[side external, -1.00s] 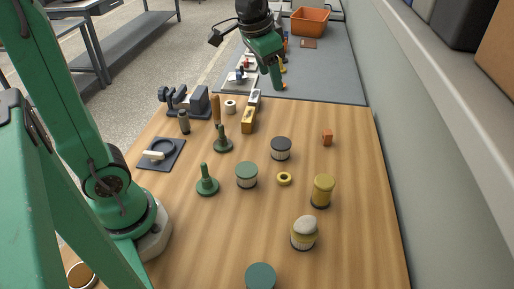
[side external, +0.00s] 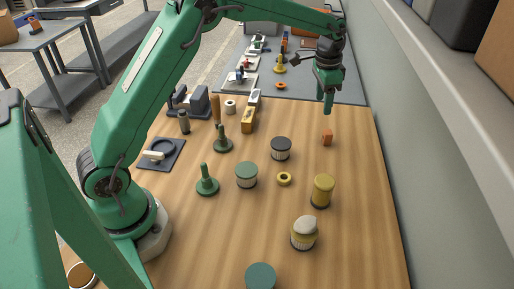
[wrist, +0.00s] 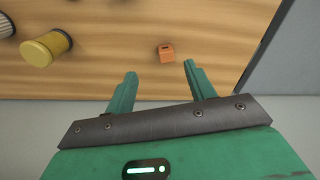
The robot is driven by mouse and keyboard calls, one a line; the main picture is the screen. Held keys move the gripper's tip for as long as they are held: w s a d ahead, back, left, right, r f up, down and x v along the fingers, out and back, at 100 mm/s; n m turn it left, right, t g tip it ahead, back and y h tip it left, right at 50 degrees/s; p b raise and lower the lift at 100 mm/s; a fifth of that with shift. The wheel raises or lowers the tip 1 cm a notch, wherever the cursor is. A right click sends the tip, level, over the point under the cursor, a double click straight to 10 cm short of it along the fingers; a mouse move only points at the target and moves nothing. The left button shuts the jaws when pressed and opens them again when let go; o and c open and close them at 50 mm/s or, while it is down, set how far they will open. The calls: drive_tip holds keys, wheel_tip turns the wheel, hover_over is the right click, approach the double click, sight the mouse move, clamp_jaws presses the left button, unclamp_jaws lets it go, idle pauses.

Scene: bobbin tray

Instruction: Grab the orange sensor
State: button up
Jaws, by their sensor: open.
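The orange sensor (side external: 327,137) is a small orange block on the wooden table, toward its far right part. My gripper (side external: 328,106) hangs above and slightly beyond it, pointing down, with a gap between the fingertips and the block. In the wrist view the orange sensor (wrist: 167,53) shows a dark slot on its face and lies just ahead of the fingertips, nearer the right finger. My gripper's two fingers (wrist: 160,70) are spread apart with nothing between them.
A yellow spool (side external: 322,190) stands nearer the camera, and a dark-topped jar (side external: 281,148) stands to the left. A yellow ring (side external: 284,179) lies between them. The wall runs along the right. The table around the orange sensor is clear.

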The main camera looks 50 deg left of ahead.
drive_tip(key=m, duration=0.1)
hover_over(327, 132)
drive_tip(key=shift+g, duration=0.4)
wheel_tip(327, 132, down, 6)
drive_tip(key=shift+a+f, duration=0.15)
drive_tip(key=shift+f, duration=0.1)
drive_tip(key=shift+s+f, duration=0.1)
drive_tip(key=shift+f, duration=1.2)
drive_tip(key=shift+f, duration=0.15)
drive_tip(key=shift+f, duration=2.45)
drive_tip(key=shift+c, duration=0.4)
drive_tip(key=c, duration=1)
